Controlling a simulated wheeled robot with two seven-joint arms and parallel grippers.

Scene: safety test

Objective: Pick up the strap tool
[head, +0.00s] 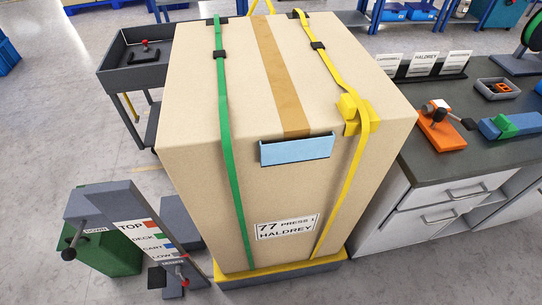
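An orange tool (440,133) with a metal mechanism, a red knob and a dark handle lies on the right-hand workbench (430,165). A blue and green block-shaped tool (510,125) lies to its right on the same bench. Neither is labelled, so I cannot tell for sure which is the strap tool. A large cardboard box (290,190) stands in the middle with a green strap (228,130) and a yellow strap (330,65) over it. A yellow corner piece (353,112) sits under the yellow strap. Neither of my grippers is in view.
A dark cart (135,75) holding a small red-knobbed item stands behind left. A lever stand (130,235) marked TOP, DECK, CART and LOW is at front left. A grey tray (497,88) and label cards (423,65) stand on the bench.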

